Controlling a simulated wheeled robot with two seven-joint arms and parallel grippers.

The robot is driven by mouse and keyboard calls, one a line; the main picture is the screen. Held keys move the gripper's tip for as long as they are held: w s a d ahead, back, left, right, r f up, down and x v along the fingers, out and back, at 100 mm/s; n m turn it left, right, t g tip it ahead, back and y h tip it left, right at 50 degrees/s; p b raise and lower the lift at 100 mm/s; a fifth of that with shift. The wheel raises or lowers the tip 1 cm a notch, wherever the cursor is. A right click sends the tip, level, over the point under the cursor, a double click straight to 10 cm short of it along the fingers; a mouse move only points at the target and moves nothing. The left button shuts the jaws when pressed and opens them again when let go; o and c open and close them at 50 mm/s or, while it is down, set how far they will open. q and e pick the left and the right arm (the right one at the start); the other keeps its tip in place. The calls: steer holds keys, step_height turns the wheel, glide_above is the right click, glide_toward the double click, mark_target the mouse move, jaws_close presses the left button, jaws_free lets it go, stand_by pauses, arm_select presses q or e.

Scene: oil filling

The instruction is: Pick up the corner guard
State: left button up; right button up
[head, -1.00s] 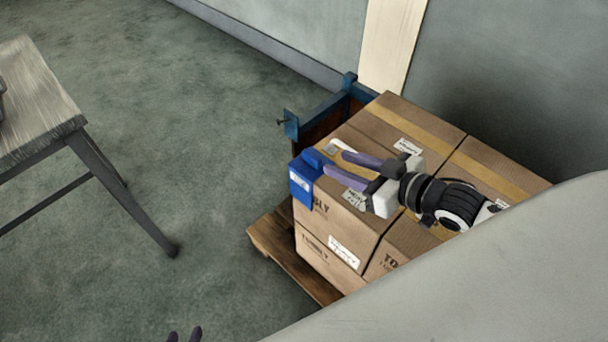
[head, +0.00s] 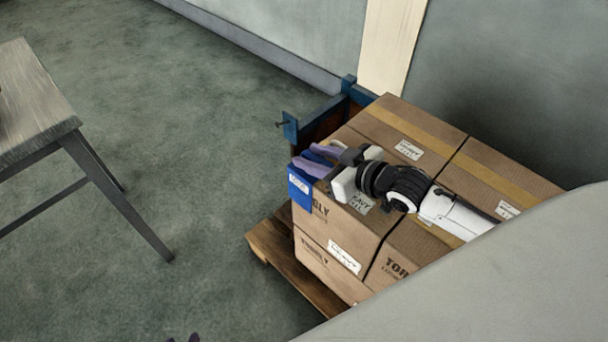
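The corner guard (head: 300,194) is a blue piece with a white label. It sits over the near left top corner of the stacked cardboard boxes. My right gripper (head: 303,156) reaches over the box top from the right. Its two purple fingers are apart, with blue of the guard showing between them and the tips over the guard's upper part. The fingers hide part of the guard, and I cannot tell whether they touch it. Only the dark fingertips of my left gripper (head: 183,339) show at the bottom edge, apart and far from the guard.
The cardboard boxes (head: 325,222) stand on a wooden pallet (head: 268,244). A blue metal frame (head: 291,127) stands behind their left side, near the wall. A table (head: 35,105) is at the left. The floor between the table and pallet is clear.

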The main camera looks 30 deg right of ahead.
jaws_close()
steer(key=shift+r, duration=0.15)
